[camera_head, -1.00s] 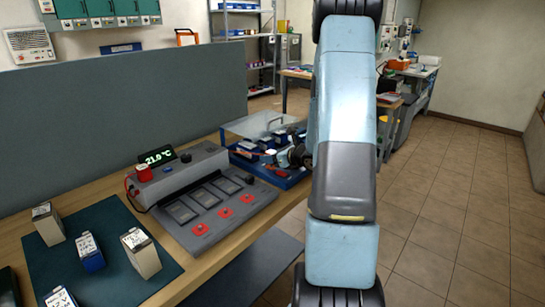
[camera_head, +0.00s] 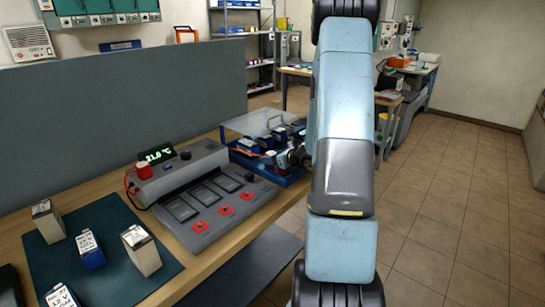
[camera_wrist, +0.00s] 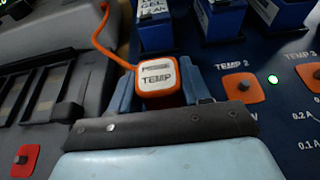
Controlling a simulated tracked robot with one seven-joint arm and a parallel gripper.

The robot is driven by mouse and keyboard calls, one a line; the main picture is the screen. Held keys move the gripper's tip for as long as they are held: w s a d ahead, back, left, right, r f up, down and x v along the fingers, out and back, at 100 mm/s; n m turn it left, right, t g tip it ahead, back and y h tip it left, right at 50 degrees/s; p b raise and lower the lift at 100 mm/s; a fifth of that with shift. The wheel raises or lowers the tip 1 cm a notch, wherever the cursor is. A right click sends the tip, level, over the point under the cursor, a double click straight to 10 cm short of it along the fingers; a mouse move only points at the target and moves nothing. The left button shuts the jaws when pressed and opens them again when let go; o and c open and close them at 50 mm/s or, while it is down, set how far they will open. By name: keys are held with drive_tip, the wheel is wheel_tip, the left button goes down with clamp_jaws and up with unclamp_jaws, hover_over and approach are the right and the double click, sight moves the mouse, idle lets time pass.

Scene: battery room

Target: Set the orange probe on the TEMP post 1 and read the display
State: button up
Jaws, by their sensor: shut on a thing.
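In the wrist view, my gripper (camera_wrist: 158,92) is shut on the orange probe (camera_wrist: 157,98), which has a white top marked TEMP. An orange cable runs from it toward the upper left. The TEMP 1 post is not visible; the probe and gripper cover the panel there, so I cannot tell whether they touch. The orange TEMP 2 post (camera_wrist: 243,89) and TEMP 3 post (camera_wrist: 309,77) show to the right. In the head view, the display (camera_head: 157,155) reads 21.0 °C in green. My gripper (camera_head: 290,160) is at the blue tray (camera_head: 265,175), partly hidden by my arm.
Blue batteries (camera_wrist: 222,20) stand just beyond the probe. A green light (camera_wrist: 273,79) glows beside TEMP 2. The grey meter console (camera_head: 205,225) is left of the tray. A clear raised cover (camera_head: 255,122) stands behind it. Several batteries (camera_head: 141,250) stand on the dark mat (camera_head: 115,215).

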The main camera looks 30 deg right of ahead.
drive_tip(key=shift+r, duration=0.8)
drive_tip(key=shift+f, duration=0.85)
idle(1.0)
drive_tip(key=o, duration=0.8)
drive_tip(key=shift+s, duration=0.1)
drive_tip(key=shift+v, duration=5.6)
